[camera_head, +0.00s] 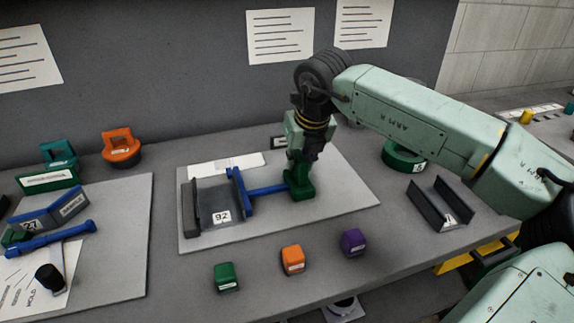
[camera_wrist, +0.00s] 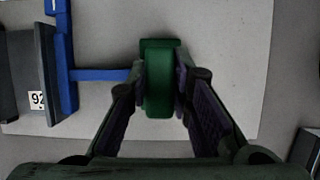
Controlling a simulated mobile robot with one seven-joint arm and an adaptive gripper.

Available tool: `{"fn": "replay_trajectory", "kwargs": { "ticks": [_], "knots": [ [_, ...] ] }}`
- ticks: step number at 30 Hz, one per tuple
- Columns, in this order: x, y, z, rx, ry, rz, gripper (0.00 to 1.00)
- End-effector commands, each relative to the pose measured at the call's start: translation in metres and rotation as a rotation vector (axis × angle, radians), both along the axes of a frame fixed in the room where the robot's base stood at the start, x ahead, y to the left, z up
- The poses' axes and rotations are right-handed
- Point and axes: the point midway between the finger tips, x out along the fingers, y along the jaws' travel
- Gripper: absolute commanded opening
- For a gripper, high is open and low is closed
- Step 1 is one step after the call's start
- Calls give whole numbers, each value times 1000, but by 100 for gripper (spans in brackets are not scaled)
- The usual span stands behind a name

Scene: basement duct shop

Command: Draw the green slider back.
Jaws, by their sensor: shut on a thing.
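The green slider (camera_head: 299,187) is a block at the right end of a blue rod (camera_head: 267,190). The rod joins a blue upright plate (camera_head: 238,192) at the right side of a grey channel piece (camera_head: 221,197) labelled 92. My gripper (camera_head: 301,168) is above the slider, pointing down. In the wrist view the green slider (camera_wrist: 159,90) stands between the two fingers of my gripper (camera_wrist: 160,85), which are shut on it. The slider's lower part is partly hidden by the fingers in the wrist view.
The assembly rests on a light grey board (camera_head: 338,206). Green (camera_head: 226,277), orange (camera_head: 293,260) and purple (camera_head: 353,242) cubes lie in front. A dark channel (camera_head: 440,204) and a green ring (camera_head: 402,157) are at right. The board right of the slider is clear.

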Motion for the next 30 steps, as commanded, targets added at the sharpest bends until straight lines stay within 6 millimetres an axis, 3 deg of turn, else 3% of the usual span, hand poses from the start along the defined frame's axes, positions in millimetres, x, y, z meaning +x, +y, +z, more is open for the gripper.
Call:
{"fn": "replay_trajectory", "kwargs": {
  "ticks": [3,9,20,21,30],
  "knots": [
    [12,-35,-4,-1,-6,-11,0],
    [22,-66,0,-1,-5,-5,0],
    [24,-73,1,-6,-6,-5,0],
    [24,-73,1,-6,-6,-6,22],
    [23,-72,1,-3,-5,-4,40]
  ]
}}
